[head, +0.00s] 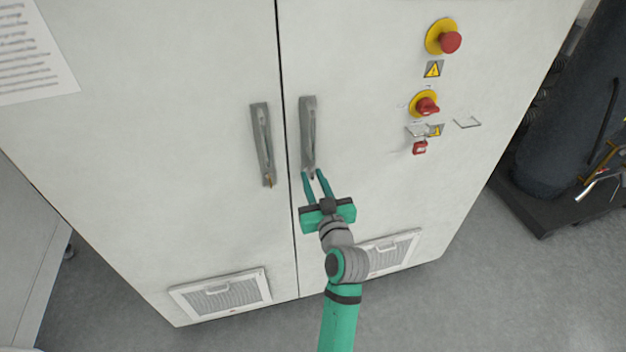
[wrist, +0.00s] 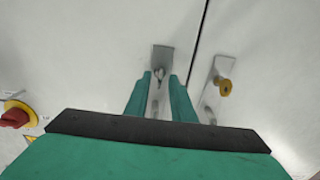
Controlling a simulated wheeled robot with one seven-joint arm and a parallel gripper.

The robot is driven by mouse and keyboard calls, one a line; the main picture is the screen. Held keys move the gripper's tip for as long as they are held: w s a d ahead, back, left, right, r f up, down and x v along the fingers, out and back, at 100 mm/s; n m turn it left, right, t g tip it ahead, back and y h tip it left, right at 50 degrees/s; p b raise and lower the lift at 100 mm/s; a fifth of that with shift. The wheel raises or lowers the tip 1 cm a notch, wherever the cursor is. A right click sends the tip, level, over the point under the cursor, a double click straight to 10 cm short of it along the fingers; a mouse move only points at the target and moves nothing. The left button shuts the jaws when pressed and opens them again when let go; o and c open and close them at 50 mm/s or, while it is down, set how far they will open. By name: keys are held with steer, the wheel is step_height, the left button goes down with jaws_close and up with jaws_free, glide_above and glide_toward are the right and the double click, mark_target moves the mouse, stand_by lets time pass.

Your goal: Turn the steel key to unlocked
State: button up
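The steel key (wrist: 159,74) sits at the end of the right cabinet door's handle plate (head: 308,125); it is small and grey, and its exact angle is hard to tell. My gripper (head: 313,172) is at the lower end of that plate, its two teal fingers apart. In the wrist view my gripper (wrist: 161,77) has one finger on each side of the key, with a gap visible between them and nothing held. In the head view the key is tiny and partly hidden near the fingertips.
A brass-coloured key (wrist: 224,86) is on the left door's handle plate (head: 262,140), close beside my gripper. Red knobs on yellow discs (head: 426,105) are at the right of the cabinet (head: 190,80). Vent grilles (head: 222,294) are low on the doors.

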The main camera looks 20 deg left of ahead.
steer(key=shift+c, duration=0.6)
jaws_close()
